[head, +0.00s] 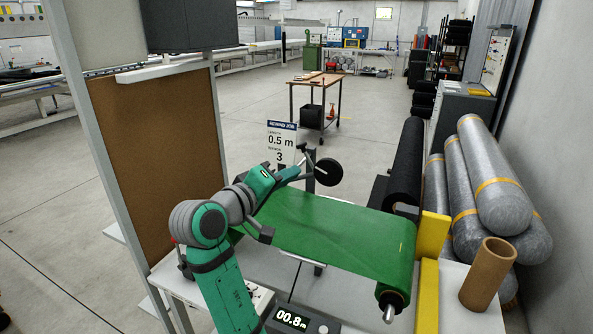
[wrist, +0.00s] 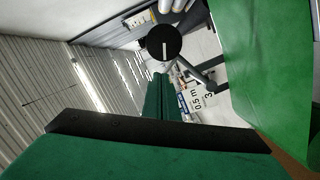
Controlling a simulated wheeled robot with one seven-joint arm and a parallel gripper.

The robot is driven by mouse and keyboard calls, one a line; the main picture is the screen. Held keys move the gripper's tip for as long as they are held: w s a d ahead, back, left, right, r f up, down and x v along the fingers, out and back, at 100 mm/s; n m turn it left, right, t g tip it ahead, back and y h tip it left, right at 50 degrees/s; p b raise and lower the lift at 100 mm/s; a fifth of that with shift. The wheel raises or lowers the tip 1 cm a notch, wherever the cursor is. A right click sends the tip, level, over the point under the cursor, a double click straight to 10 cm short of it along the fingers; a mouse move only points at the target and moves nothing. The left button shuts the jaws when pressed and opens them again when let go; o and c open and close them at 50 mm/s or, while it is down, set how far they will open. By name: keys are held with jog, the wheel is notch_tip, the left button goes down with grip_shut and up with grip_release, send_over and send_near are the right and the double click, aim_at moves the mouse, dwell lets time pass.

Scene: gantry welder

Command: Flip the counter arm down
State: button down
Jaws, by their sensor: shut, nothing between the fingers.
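The counter arm carries a black disc-shaped wheel (head: 328,172), raised above the far edge of the green sheet (head: 330,235). In the wrist view the wheel (wrist: 165,43) shows face-on beyond my fingers, with a grey arm (wrist: 196,76) running from it toward the lower right. My gripper (head: 308,171) is close to the left of the wheel in the head view. Its green fingers (wrist: 160,82) are together with nothing between them. I cannot tell whether the fingers touch the counter arm. The counter display (head: 293,319) at the bottom reads 00.8 m.
A sign (head: 282,143) behind the sheet reads Rewind job, 0.5 m, 3. A black roll (head: 405,165), a yellow bracket (head: 432,235), a cardboard tube (head: 487,273) and large wrapped rolls (head: 500,200) stand right. A brown panel (head: 140,150) stands left.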

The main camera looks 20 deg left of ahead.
send_over(309, 176)
jog(key=s+d, duration=0.1)
jog(key=s, duration=0.3)
jog(key=f, duration=0.1)
jog(key=shift+w+d, duration=0.15)
jog(key=shift+w+d+f, duration=0.1)
jog(key=shift+d, duration=0.1)
